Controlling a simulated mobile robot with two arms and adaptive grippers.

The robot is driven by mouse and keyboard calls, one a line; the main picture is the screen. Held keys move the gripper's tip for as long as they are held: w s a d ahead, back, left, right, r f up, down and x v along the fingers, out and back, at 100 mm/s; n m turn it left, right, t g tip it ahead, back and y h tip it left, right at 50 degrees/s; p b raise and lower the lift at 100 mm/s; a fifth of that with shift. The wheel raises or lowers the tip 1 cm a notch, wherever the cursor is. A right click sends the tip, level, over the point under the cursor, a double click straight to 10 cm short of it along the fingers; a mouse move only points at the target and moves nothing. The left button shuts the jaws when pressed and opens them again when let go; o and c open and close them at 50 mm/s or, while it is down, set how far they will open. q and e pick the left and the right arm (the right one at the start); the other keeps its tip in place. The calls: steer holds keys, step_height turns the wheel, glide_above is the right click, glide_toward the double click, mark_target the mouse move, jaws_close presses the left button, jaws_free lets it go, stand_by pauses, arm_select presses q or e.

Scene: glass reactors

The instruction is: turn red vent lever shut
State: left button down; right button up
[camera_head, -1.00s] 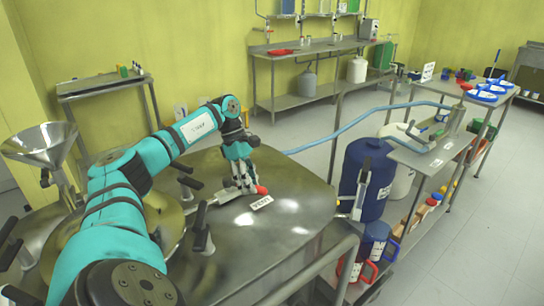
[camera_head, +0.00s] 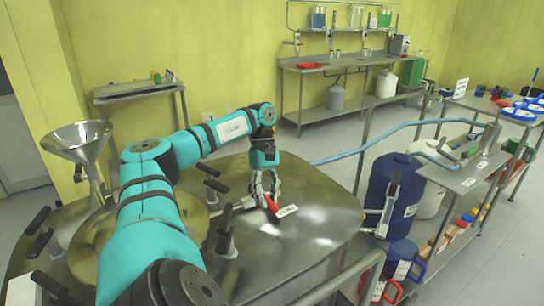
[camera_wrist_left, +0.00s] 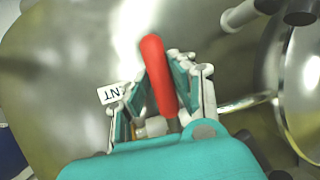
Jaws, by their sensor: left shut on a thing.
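The red vent lever (camera_head: 271,203) is on the steel vessel top, just left of a white label (camera_head: 287,211). My left gripper (camera_head: 265,193) points down over it and is shut on the lever. In the left wrist view the red handle (camera_wrist_left: 158,75) lies between the two fingers, its rounded end sticking out past them. The label (camera_wrist_left: 110,93), partly hidden by a finger, reads "NT" there. The lever's base is mostly hidden by the gripper. My right gripper is not in view.
Black-handled clamps (camera_head: 226,235) and a round lid stand left of the lever, near my forearm. A steel funnel (camera_head: 78,140) is at the left. A blue drum (camera_head: 392,190) stands beyond the vessel's right edge. The vessel top right of the label is clear.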

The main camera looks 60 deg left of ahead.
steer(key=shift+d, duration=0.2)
arm_select(q)
steer(key=c, duration=1.1)
jaws_free()
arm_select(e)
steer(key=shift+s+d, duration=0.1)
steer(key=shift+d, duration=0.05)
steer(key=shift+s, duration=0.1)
